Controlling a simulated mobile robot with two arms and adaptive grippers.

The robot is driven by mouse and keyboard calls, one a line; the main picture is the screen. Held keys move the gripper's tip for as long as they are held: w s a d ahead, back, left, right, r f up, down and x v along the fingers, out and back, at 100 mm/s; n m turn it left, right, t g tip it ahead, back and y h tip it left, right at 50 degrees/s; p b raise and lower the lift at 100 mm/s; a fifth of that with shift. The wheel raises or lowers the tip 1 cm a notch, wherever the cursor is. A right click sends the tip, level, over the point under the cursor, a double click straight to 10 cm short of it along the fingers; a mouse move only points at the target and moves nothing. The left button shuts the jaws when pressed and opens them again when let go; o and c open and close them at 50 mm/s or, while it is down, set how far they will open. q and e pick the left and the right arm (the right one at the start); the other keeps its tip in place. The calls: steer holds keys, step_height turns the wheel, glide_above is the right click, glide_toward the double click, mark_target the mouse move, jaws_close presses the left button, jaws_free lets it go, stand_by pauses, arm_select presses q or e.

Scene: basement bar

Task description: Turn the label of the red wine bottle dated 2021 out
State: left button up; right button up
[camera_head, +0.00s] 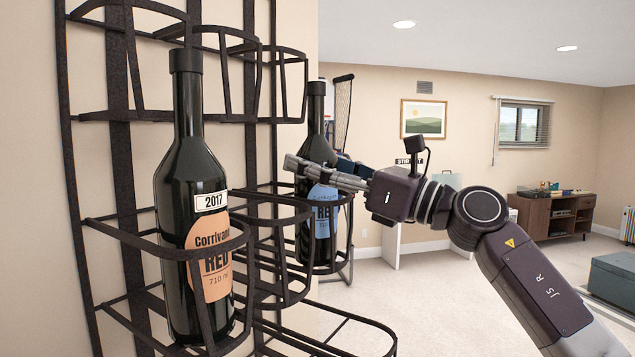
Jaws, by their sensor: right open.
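A dark wine bottle with a blue label (322,226) stands upright in a far ring of the black wall rack. "RED" shows on its label, facing partly toward me; any date tag on it is hidden by my fingers. My right gripper (298,169) comes in from the right, open, its fingers across this bottle's upper body. I cannot tell whether they touch it. A nearer dark bottle (188,148) stands upright in a ring at the left, with a "2017" tag and an orange "RED" label facing me. My left gripper is not in view.
The black metal rack (120,130) has several rings and bars around both bottles; its upper rings are empty. A wooden cabinet (553,214) and a dark grey box-like seat (612,278) stand far right. Open floor lies beyond my right arm.

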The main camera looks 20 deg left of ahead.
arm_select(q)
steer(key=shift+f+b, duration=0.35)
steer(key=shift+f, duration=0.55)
arm_select(e)
steer(key=shift+m+t+h, duration=0.3)
steer(key=shift+m+t, duration=0.3)
steer(key=shift+t, duration=0.5)
steer(key=shift+w, duration=0.1)
steer(key=c, duration=1)
steer(key=shift+r+p, duration=0.15)
steer(key=shift+p, duration=0.2)
steer(key=shift+n+g+p, duration=0.6)
steer(key=shift+g+p, duration=0.5)
steer(key=shift+g, duration=0.2)
arm_select(q)
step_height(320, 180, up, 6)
steer(key=p, duration=0.3)
arm_select(e)
steer(key=shift+n+g+y, duration=0.4)
steer(key=shift+n+g, duration=0.5)
steer(key=shift+g, duration=0.5)
steer(key=shift+f, duration=0.2)
